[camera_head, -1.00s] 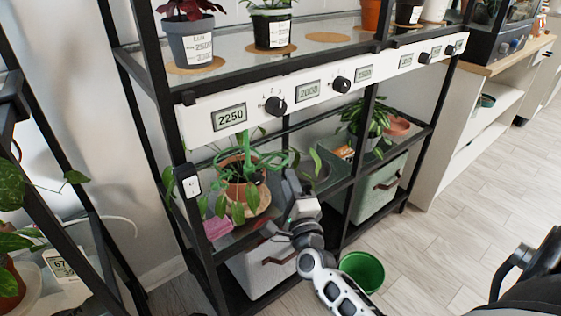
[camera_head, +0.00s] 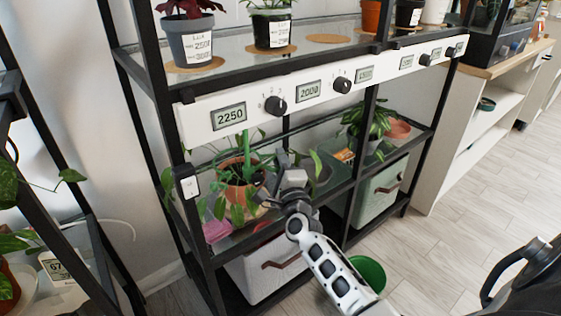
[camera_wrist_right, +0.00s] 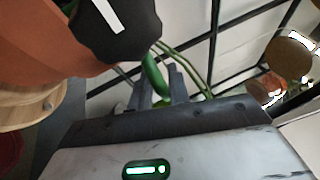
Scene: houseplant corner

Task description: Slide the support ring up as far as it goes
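The terracotta pot (camera_head: 238,192) stands on the middle shelf with a leafy plant and an upright green stake (camera_head: 247,150). The green support ring (camera_wrist_right: 156,76) shows in the right wrist view as a curved piece between my right gripper's fingers. In the head view the ring is hard to pick out among leaves and stems. My right gripper (camera_head: 279,160) is right of the pot, at about plant height. Its fingers (camera_wrist_right: 160,88) are on either side of the ring, but whether they press on it I cannot tell. My left gripper is not in view.
A white panel (camera_head: 200,122) with dials and displays runs along the shelf edge above the plant. A black rack post (camera_head: 192,215) stands left of the pot. Another plant (camera_head: 372,118) is to the right. A green bucket (camera_head: 370,272) is on the floor.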

